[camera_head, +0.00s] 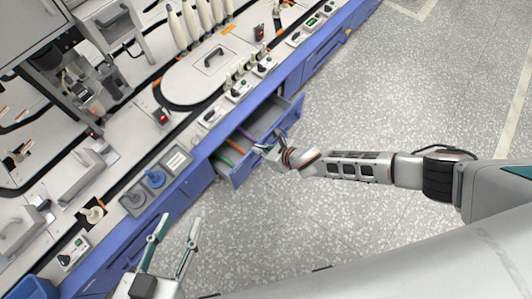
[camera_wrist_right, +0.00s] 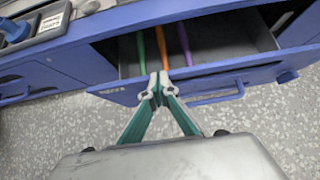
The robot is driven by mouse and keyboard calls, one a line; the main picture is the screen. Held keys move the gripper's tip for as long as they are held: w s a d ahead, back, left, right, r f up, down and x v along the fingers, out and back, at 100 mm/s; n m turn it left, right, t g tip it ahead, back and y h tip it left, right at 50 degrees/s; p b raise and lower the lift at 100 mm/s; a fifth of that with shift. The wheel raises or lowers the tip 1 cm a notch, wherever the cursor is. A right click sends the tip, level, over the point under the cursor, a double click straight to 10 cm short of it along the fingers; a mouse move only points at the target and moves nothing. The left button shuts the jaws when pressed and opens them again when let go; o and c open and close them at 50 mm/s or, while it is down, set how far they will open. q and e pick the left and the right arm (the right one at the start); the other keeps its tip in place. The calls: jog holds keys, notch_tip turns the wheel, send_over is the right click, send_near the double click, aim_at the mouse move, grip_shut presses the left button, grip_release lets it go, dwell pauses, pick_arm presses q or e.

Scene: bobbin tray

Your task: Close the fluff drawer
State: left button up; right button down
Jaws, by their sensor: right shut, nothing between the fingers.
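The open drawer (camera_head: 291,122) sticks out from the blue bench front in the head view. My left gripper (camera_head: 180,224) is open and empty beside the bench.
Green, orange (camera_wrist_right: 161,45) and purple strips lie inside the drawer. The worktop (camera_head: 140,135) above carries a lidded machine, white bobbins (camera_head: 190,22) and switch boxes. A blue bin (camera_head: 32,288) stands at lower left. The speckled floor (camera_head: 400,95) to the right is clear.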

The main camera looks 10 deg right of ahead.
pick_arm(q)
jog(key=shift+w+r, duration=0.35)
jog(key=shift+w, duration=0.15)
pick_arm(e)
jog(key=shift+w+a, duration=0.85)
jog(key=shift+w, duration=0.2)
jog(key=shift+w+a, duration=0.8)
jog(key=shift+w, duration=0.25)
